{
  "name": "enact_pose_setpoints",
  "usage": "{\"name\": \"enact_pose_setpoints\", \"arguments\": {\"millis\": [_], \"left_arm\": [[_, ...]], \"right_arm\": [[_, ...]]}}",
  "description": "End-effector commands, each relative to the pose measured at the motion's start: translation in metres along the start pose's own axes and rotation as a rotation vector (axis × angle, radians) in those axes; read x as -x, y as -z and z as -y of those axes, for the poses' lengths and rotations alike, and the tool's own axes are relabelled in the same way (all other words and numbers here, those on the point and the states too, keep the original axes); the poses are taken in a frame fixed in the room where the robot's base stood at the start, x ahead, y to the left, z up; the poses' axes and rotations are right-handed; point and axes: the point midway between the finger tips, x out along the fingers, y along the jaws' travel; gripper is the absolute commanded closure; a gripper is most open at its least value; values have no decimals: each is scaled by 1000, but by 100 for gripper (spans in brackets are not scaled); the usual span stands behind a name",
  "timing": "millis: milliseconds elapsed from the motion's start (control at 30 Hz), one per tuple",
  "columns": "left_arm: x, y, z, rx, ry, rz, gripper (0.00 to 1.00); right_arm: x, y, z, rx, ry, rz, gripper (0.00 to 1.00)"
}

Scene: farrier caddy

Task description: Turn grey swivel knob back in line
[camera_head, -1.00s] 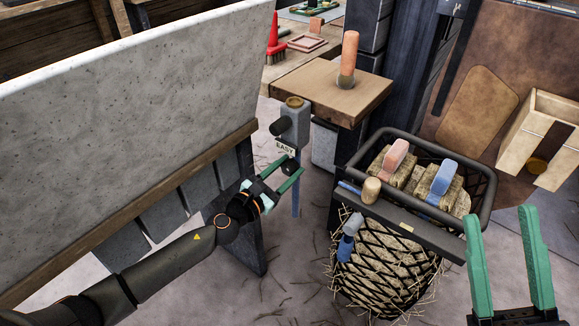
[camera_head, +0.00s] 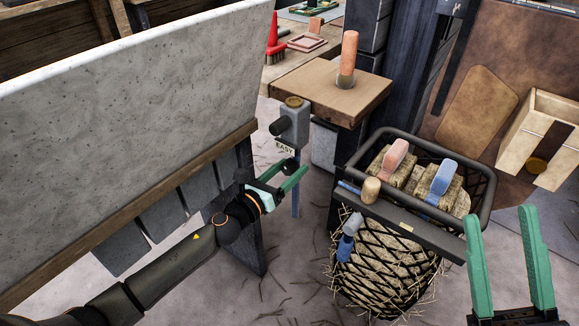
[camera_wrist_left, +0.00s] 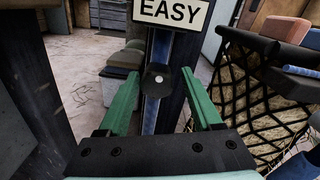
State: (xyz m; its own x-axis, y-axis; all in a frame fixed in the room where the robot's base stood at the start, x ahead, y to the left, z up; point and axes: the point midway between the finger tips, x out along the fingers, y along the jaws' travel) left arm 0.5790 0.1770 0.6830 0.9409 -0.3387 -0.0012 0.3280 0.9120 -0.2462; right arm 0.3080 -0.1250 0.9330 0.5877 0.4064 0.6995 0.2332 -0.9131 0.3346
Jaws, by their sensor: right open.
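A dark grey round knob (camera_wrist_left: 158,80) with a bright centre shows in the left wrist view, on a blue post (camera_wrist_left: 161,50) below a white EASY sign (camera_wrist_left: 171,13). My left gripper (camera_wrist_left: 160,74) is open, with its green fingers on either side of the knob and gaps visible at both sides. In the head view my left gripper (camera_head: 295,167) is below the grey post head (camera_head: 295,123) and the EASY sign (camera_head: 285,148); its fingers hide the knob there. My right gripper (camera_head: 500,213) is open and empty at the lower right.
A hay-filled net basket (camera_head: 385,262) with brushes on top stands to the right of the post. A pale stone-like panel (camera_head: 130,120) with a wooden edge is at left. A wooden table (camera_head: 325,88) with an upright orange-pink cylinder (camera_head: 348,55) stands behind.

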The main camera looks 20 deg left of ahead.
Motion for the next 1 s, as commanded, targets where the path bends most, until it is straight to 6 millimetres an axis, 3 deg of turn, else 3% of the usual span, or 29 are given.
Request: {"name": "enact_pose_setpoints", "arguments": {"millis": [267,800,1000], "left_arm": [[2,-1,-1,-2,-3,1,33],[44,0,-2,-3,-4,1,33],[50,-1,-1,-3,-4,2,33]], "right_arm": [[0,0,0,0,0,0,50],[1,-1,0,0,0,0,50],[1,-1,0,0,0,0,50]]}}
